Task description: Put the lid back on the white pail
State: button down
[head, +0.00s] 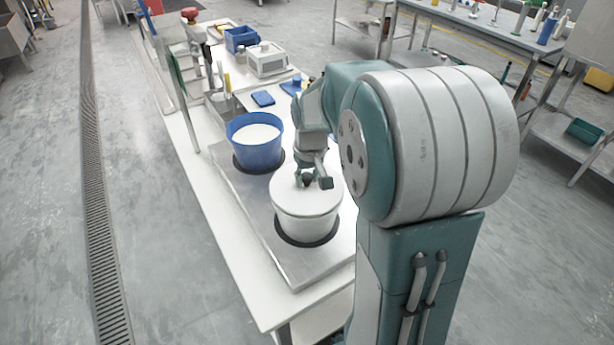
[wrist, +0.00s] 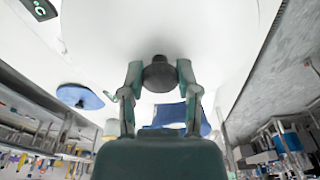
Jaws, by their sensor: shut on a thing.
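The white pail (head: 306,224) stands upright in a dark ring on the metal plate, at the near end of the white table. Its round white lid (head: 286,194) is over the pail's mouth and looks about level. I cannot tell whether it touches the rim all round. My gripper (head: 306,180) is above the lid, its fingers shut on the lid's dark knob. In the wrist view the dark knob (wrist: 159,74) sits between the two fingertips, and the lid's white face (wrist: 160,25) fills the upper middle. The pail's far side is hidden.
A blue pail (head: 257,155) with white contents stands just behind and left in its own dark ring. The metal plate (head: 296,270) holds both. A blue box (head: 240,38) and a white appliance (head: 267,60) stand farther back. The plate's front left is clear.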

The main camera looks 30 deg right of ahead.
dwell(0.4)
jog(key=shift+c, duration=1.3)
grip_release()
jog(key=shift+o, duration=1.3)
jog(key=shift+r, duration=3.5)
jog(key=shift+c, duration=0.3)
